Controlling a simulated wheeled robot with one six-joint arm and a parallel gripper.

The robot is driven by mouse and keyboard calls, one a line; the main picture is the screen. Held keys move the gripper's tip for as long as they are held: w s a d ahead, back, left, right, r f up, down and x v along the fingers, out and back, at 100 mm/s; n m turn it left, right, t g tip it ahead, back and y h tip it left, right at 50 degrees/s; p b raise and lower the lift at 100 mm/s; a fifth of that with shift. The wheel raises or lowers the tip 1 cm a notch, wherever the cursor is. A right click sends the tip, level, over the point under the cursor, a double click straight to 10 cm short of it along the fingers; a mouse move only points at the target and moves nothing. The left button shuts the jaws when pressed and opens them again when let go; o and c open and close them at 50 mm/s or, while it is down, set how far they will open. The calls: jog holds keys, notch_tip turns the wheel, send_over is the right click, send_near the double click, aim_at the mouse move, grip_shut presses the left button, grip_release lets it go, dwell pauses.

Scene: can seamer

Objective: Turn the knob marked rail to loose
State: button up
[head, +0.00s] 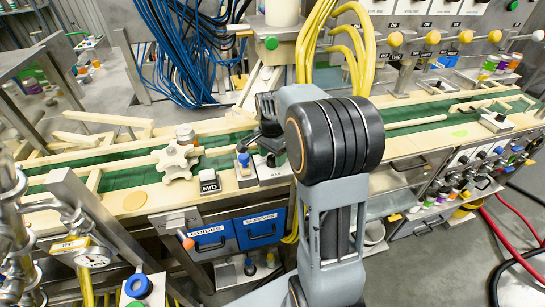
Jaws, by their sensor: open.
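I cannot read the word rail on any knob in the head view, so I cannot tell which knob carries it. A white block marked MID (209,184) sits on the wooden edge of the line. A blue-topped control (244,166) stands just right of it, with a dark fitting on a white plate (270,168) beside that. A cream star wheel (177,161) lies over the green belt to the left. My gripper (266,130) is above the belt, near the white plate, partly hidden by my wrist. It is open, and I see nothing between its fingers.
The green belt (130,178) runs across between wooden rails. Blue bins marked GUIDES (208,237) and SLEEVES (262,228) hang below. Yellow hoses (310,35) and blue cables (190,50) crowd the back. A panel with many small knobs (470,180) is at right. A gauge (93,258) stands front left.

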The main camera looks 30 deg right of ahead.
jog(key=shift+f, duration=0.55)
jog(key=shift+c, duration=0.2)
jog(key=c, duration=0.9)
